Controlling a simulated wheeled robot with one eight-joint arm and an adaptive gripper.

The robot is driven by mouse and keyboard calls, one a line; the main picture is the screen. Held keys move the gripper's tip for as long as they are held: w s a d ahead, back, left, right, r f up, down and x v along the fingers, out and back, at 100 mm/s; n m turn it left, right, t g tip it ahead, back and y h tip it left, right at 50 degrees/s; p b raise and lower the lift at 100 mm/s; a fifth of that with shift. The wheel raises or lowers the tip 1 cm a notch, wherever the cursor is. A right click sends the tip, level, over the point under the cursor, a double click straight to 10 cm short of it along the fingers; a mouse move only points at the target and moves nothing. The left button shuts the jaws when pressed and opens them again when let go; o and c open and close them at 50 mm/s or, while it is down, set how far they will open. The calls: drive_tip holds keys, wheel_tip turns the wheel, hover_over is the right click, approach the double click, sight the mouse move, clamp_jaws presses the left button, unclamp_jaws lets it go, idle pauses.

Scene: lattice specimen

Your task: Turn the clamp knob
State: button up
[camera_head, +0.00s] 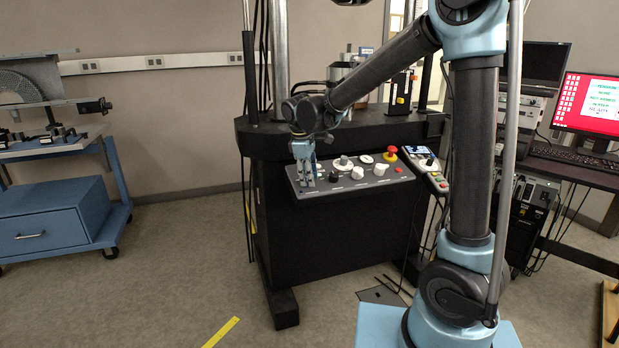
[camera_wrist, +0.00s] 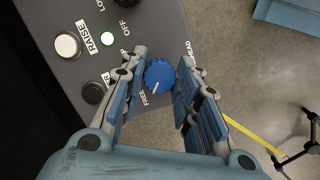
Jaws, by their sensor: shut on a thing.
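The clamp knob (camera_wrist: 160,77) is a round blue knob with a white pointer line, at the right edge of the grey control panel (camera_wrist: 63,72). The label FREE and part of a word ending in HEAD are printed beside it. The pointer line is at the knob's lower left side, towards FREE. My gripper (camera_wrist: 163,68) has one finger on each side of the knob and is shut on it. In the head view my gripper (camera_head: 306,178) points down at the left end of the panel (camera_head: 385,179) and hides the knob.
A red emergency stop (camera_head: 391,151) and a pendant (camera_head: 425,164) are further right. Open floor (camera_head: 190,260) lies left of the machine.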

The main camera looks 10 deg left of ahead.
sight(305, 190)
drive_tip(key=shift+w, duration=0.15)
drive_tip(key=o, duration=1.1)
drive_tip(key=shift+c, duration=0.2)
drive_tip(key=shift+r, duration=0.1)
drive_tip(key=d+v, duration=0.1)
drive_tip(key=v, duration=1)
drive_tip(key=shift+a+r, duration=0.35)
drive_tip(key=shift+a, duration=0.1)
